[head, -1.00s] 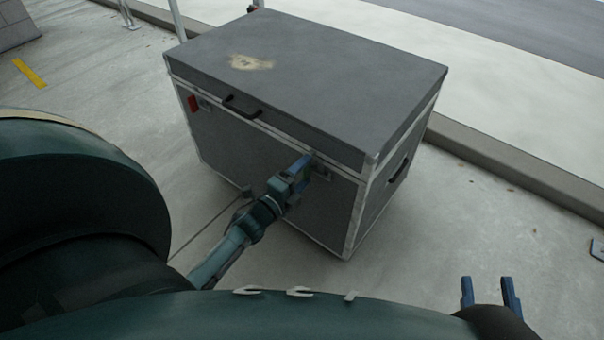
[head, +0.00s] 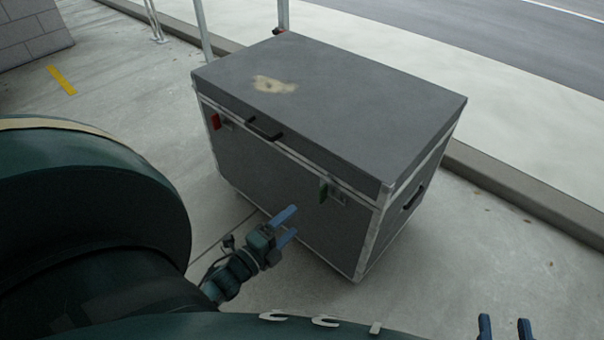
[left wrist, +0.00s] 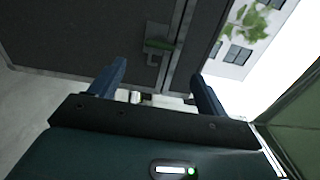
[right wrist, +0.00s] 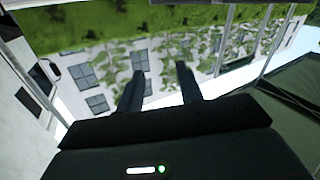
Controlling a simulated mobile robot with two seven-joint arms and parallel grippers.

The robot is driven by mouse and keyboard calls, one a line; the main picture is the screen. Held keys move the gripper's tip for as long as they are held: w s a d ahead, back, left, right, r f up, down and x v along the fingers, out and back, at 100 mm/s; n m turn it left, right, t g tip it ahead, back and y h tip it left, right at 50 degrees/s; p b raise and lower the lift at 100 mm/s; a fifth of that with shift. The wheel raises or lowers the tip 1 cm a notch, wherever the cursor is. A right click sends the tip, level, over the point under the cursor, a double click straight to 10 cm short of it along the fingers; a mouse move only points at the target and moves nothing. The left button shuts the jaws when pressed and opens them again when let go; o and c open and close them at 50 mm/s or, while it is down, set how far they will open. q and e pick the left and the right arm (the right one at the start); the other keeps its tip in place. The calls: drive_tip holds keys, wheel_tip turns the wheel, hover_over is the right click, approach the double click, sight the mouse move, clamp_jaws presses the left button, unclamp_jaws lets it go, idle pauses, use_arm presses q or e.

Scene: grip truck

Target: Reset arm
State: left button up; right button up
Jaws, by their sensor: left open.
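My left gripper (head: 290,226) is open and empty in front of the grey case's front face, apart from its latches. In the left wrist view its two blue fingers (left wrist: 158,88) are spread with nothing between them. The large grey case (head: 330,80) stands closed on the pavement. Its front has a red latch (head: 215,121) at the left and a green latch (head: 324,190) at the right; the green one also shows in the left wrist view (left wrist: 160,43). My right gripper (head: 504,328) shows only its fingertips at the bottom right, spread apart. In the right wrist view its fingers (right wrist: 158,85) are apart and empty.
A black handle (head: 263,129) sits on the case's front and another (head: 413,197) on its right side. A low kerb (head: 520,190) runs behind the case. Metal posts (head: 201,30) stand at the back. The pavement right of the case is clear.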

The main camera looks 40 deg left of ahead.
use_arm(q)
drive_tip(key=shift+s, duration=0.9)
